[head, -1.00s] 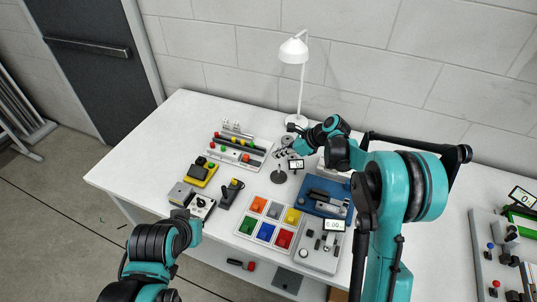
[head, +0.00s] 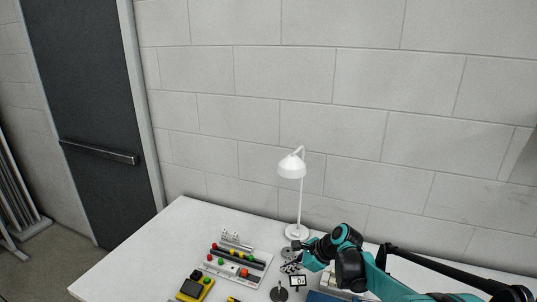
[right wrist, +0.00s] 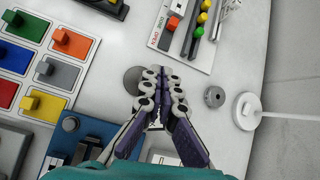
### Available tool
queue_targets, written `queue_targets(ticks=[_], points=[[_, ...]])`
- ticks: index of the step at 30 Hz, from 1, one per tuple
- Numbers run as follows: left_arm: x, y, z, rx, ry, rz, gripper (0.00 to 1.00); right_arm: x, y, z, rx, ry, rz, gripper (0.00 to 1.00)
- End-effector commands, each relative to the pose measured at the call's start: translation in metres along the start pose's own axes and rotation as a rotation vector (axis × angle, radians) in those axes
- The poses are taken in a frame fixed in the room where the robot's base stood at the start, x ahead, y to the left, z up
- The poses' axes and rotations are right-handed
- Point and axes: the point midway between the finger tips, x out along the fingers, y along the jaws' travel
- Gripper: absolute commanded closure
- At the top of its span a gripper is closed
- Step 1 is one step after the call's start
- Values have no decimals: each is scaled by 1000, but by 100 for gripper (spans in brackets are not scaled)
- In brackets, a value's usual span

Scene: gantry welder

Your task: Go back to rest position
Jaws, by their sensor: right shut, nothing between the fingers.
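My right gripper (right wrist: 160,88) is shut and empty in the right wrist view, its fingertips together above the white table (right wrist: 121,60). A round grey disc (right wrist: 134,80) lies just beside the fingers, partly hidden by them. In the head view the right gripper (head: 291,267) shows small at the lower middle, in front of the lamp's base, with its teal arm coming in from the right. My left gripper is out of the head view.
A white desk lamp (head: 291,167) stands at the back of the table by the block wall. A rack with coloured balls (head: 235,264) and a yellow box (head: 196,287) are to its left. Coloured square blocks (right wrist: 72,42) sit left of the fingers. A dark door (head: 85,110) is at left.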

Motion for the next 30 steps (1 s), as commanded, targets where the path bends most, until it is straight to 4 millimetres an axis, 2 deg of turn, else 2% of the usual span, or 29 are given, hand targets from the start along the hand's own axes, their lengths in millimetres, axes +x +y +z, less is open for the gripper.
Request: queue_targets(ticks=[1, 6, 11, 15, 18, 22, 25, 30], points=[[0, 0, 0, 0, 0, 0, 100, -18, 14, 4, -96, 34, -16, 100], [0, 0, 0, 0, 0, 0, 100, -73, 58, 4, -478, 178, -51, 100], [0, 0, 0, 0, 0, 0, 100, -116, 105, -6, -845, 323, -44, 100], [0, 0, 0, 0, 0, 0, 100, -146, 149, -23, -1166, 454, -3, 100], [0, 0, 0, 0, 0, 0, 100, -162, 179, -39, -1389, 547, 46, 100], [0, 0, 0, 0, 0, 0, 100, -174, 209, -59, -1631, 648, 119, 100], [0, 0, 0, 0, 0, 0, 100, -179, 224, -70, -1760, 701, 167, 100], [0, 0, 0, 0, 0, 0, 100, -182, 233, -79, -1859, 741, 211, 100]])
